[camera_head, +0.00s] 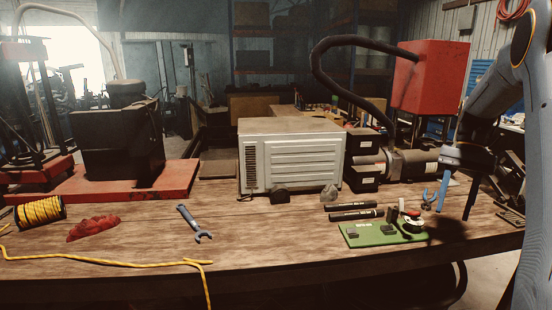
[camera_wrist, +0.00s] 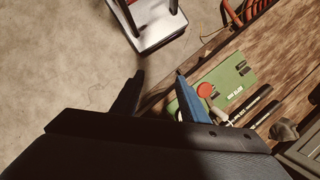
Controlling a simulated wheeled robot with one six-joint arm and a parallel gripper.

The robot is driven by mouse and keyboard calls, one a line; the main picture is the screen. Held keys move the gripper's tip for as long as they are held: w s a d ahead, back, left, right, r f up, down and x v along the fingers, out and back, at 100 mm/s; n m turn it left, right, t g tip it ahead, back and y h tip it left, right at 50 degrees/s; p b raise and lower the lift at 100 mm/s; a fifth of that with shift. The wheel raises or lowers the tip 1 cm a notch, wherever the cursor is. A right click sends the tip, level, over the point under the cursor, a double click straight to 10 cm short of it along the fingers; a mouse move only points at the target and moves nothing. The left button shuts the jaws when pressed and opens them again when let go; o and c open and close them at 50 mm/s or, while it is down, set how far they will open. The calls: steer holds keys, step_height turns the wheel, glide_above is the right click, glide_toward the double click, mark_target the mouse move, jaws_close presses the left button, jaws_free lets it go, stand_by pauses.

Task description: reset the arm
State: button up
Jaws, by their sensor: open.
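My gripper (camera_head: 453,213) is at the right of the head view, pointing down over the right end of the wooden workbench (camera_head: 270,240). Its two fingers are spread apart with nothing between them. In the wrist view the gripper (camera_wrist: 159,74) shows as one dark finger and one blue finger with a clear gap. Below lie the bench's edge and the concrete floor (camera_wrist: 60,60). The board also shows in the wrist view (camera_wrist: 222,78), beyond the blue finger.
Two black rods (camera_head: 353,210) lie behind the board. A grey metal box (camera_head: 295,160), a red box (camera_head: 430,78) and a thick black hose (camera_head: 318,65) stand at the back. A wrench (camera_head: 194,224), red cloth (camera_head: 92,228) and yellow cord (camera_head: 110,262) lie left. The bench's front middle is clear.

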steer(key=s+a+f+n+t+h, duration=0.1)
steer(key=s+a+f, duration=0.3)
steer(key=a, duration=0.5)
steer(key=s+a+f+n+t+h+b, duration=0.1)
steer(key=s+a+f+n+t, duration=0.1)
steer(key=s+a, duration=0.6)
steer(key=s+a+f+n+t, duration=0.1)
steer(key=s+a+f+n, duration=0.4)
steer(key=a, duration=0.5)
steer(key=shift+s+f+t+h, duration=0.35)
steer(key=shift+s+t+h, duration=0.05)
steer(key=shift+s, duration=0.45)
